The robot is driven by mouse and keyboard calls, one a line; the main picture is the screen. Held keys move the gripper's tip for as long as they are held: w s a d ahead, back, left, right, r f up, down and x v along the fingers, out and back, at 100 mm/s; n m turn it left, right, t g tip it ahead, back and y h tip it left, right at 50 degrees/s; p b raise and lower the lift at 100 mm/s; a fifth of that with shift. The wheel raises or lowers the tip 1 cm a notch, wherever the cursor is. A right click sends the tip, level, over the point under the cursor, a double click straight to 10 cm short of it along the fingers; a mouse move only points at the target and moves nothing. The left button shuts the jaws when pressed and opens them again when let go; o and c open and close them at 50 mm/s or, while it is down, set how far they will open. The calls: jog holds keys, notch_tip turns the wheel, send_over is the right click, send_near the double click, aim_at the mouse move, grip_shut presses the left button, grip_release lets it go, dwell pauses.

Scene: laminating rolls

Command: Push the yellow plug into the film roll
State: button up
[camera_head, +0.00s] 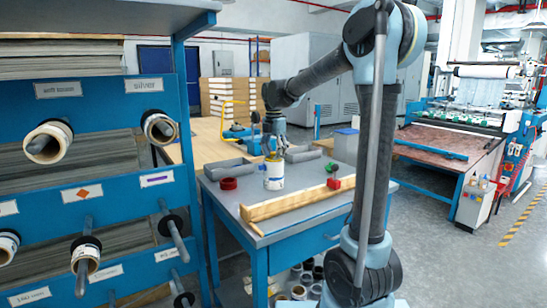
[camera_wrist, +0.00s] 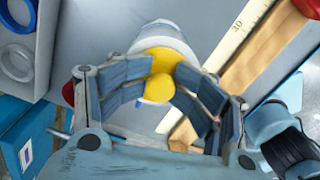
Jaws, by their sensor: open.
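The film roll (camera_head: 274,183) stands upright on the grey bench top, white with a printed label. The yellow plug (camera_head: 273,158) shows at its top end. In the wrist view the plug (camera_wrist: 160,62) is a yellow disc with a round knob at the end of the pale roll (camera_wrist: 165,32); how deep it sits I cannot tell. My gripper (camera_head: 272,148) is just above the roll, pointing down. In the wrist view its two fingers (camera_wrist: 163,88) are spread on either side of the plug's knob, with no clear contact. The fingers hide part of the plug and roll rim.
A red ring (camera_head: 228,184) lies left of the roll. A wooden rail (camera_head: 290,202) with a ruler runs along the front edge, with red and green pieces (camera_head: 334,175) near its right end. Grey trays (camera_head: 228,168) stand behind. A blue roll rack (camera_head: 95,190) is at left.

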jog(key=shift+s+r, duration=0.2)
jog(key=shift+s, duration=0.05)
notch_tip(320, 180, up, 18)
jog(key=r, duration=0.1)
jog(key=s+d+f+m, duration=1)
jog(key=s+d, duration=0.1)
jog(key=s+d+f+m+t, duration=0.1)
jog(key=s+d+f+m, duration=0.4)
jog(key=f, duration=0.8)
jog(key=s+d+f+m+t, duration=0.1)
jog(key=s+d+f+m, duration=0.4)
jog(key=s+f+m, duration=0.7)
jog(key=s+f, duration=0.2)
jog(key=s, duration=0.1)
jog(key=shift+s+d, duration=0.15)
jog(key=shift+s, duration=0.2)
